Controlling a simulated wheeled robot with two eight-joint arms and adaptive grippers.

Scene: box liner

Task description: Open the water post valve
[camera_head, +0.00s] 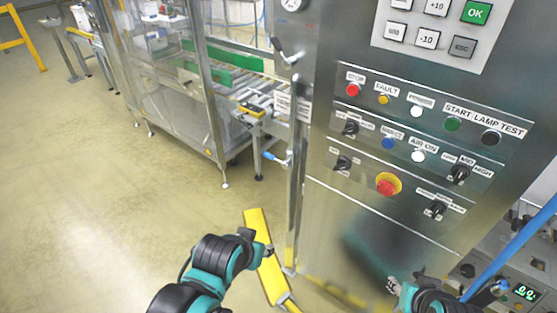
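A valve with a blue lever handle (272,157) sits low on the upright pipe at the left edge of the steel cabinet. I cannot tell from labels which one is the water post valve. My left gripper (268,251) is low, below the blue handle and apart from it, in front of a yellow bar. My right gripper (391,284) is low in front of the cabinet, at the bottom right. Both grippers are too small and partly hidden to show their finger opening.
The steel cabinet (350,215) carries a panel of buttons and knobs, with a red emergency button (387,184). A yellow bar (264,260) stands near the floor. A glass-sided machine (170,90) with a conveyor is behind left. The floor at left is clear.

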